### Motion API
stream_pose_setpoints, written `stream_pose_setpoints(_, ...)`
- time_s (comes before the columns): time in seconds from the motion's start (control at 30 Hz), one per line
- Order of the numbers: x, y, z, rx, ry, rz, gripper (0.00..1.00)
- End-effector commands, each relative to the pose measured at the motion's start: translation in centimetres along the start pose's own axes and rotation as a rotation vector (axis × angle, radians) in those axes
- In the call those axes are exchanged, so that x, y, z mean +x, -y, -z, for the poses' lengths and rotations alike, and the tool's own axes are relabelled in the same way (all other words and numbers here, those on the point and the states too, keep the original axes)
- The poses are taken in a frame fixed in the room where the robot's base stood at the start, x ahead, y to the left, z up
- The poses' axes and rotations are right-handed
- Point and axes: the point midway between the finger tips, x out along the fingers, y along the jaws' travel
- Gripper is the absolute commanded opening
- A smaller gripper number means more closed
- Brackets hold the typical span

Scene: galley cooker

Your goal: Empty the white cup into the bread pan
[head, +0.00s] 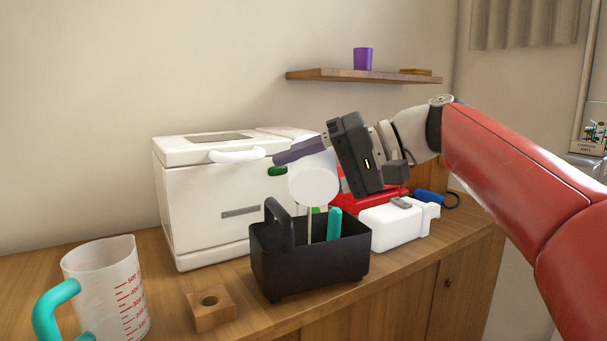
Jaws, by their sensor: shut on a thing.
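My gripper (305,170) is in front of the right side of the white bread machine (205,215), above the black caddy. One grey-purple finger shows, pointing left. The other finger is hidden. The gripper is shut on what looks like the white cup (314,183), seen as a plain round white face turned toward the camera, so it appears to lie on its side. The cup's opening and contents are hidden. The bread pan cannot be made out. The machine's lid (180,150) looks down, with a white handle at its front.
A black caddy (325,265) holding a teal-handled tool stands below my gripper. A measuring jug (110,285) and a wooden block (211,309) are at front left. A white container (385,228) and a red object (390,195) lie right. A shelf (350,76) is above.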

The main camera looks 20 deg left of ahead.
Motion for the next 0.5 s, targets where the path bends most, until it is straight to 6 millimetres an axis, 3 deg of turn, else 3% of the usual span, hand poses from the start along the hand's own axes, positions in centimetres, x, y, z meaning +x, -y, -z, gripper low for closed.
stream_pose_setpoints(0.5, -0.02, 0.06, 0.06, 0.023, 0.010, 0.001, 0.30)
